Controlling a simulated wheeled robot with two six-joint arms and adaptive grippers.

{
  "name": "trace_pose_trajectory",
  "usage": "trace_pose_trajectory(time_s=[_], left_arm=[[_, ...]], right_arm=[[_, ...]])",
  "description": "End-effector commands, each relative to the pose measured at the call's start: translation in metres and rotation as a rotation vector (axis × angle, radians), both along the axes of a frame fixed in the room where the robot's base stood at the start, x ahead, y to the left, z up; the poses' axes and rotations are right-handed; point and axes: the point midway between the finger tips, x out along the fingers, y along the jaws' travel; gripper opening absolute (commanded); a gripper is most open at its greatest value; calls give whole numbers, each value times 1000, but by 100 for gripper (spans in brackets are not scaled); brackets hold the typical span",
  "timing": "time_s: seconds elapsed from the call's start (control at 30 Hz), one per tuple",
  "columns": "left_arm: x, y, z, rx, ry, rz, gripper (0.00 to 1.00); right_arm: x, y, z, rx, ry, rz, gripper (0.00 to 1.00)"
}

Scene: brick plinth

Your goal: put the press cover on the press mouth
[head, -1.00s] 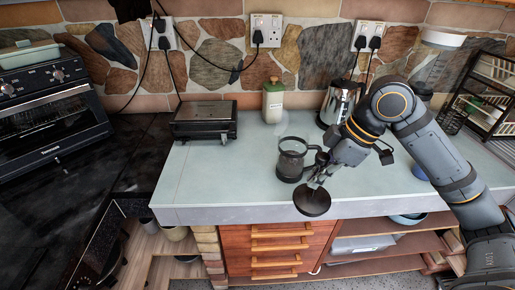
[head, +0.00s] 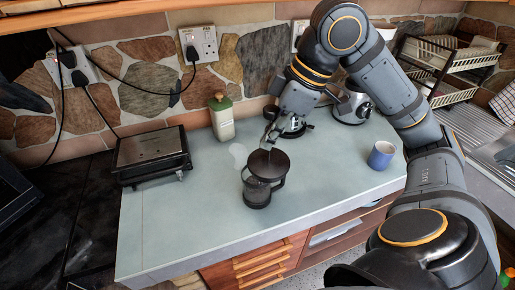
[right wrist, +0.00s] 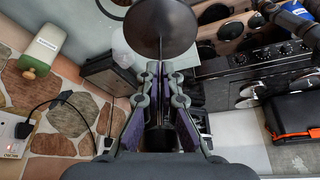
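The press cover (head: 268,161) is a dark round disc with a thin rod. In the head view it lies over the top of the glass coffee press (head: 257,190), nearly in line with it, and hides the press mouth. I cannot tell whether it touches the rim. My right gripper (head: 270,137) is above the cover, shut on its rod. In the right wrist view the cover's disc (right wrist: 160,27) is beyond the fingers (right wrist: 160,85), its rod running back between them, and the press is hidden. My left gripper is not in view.
A green-topped bottle (head: 222,117) and a dark grill (head: 153,156) stand behind and left. A kettle (head: 294,124) is partly behind my right gripper. A blue mug (head: 382,154) stands to the right. The counter's front left (head: 180,225) is clear.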

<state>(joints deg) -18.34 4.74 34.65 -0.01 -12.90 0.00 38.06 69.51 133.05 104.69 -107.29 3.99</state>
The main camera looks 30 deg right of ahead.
Motion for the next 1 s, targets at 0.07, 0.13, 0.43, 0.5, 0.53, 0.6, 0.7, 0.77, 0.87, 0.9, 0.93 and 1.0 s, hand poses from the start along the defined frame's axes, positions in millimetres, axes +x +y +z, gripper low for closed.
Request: trace_pose_trajectory(time_s=[0.07,0.13,0.43,0.5,0.53,0.6,0.7,0.77,0.87,0.9,0.93,1.0], left_arm=[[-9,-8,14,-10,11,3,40],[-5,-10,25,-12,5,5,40],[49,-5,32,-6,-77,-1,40],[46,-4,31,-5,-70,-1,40],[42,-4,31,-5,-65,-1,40],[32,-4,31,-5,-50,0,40],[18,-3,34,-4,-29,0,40],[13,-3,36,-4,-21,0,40],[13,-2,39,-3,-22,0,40],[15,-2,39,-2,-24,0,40],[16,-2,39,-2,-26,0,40],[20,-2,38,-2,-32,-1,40]], right_arm=[[21,-7,-5,8,10,0,0],[40,-14,-12,10,9,1,0],[77,-29,-64,3,1,2,0],[79,-30,-67,1,-1,1,0],[79,-30,-67,0,-2,1,0],[81,-31,-69,1,0,0,0],[86,-34,-83,0,6,0,0],[85,-34,-94,-2,5,2,0],[85,-33,-105,-1,2,2,0],[86,-33,-106,-1,0,2,0],[86,-33,-107,-1,-1,1,0],[86,-33,-107,-1,-2,2,0]])
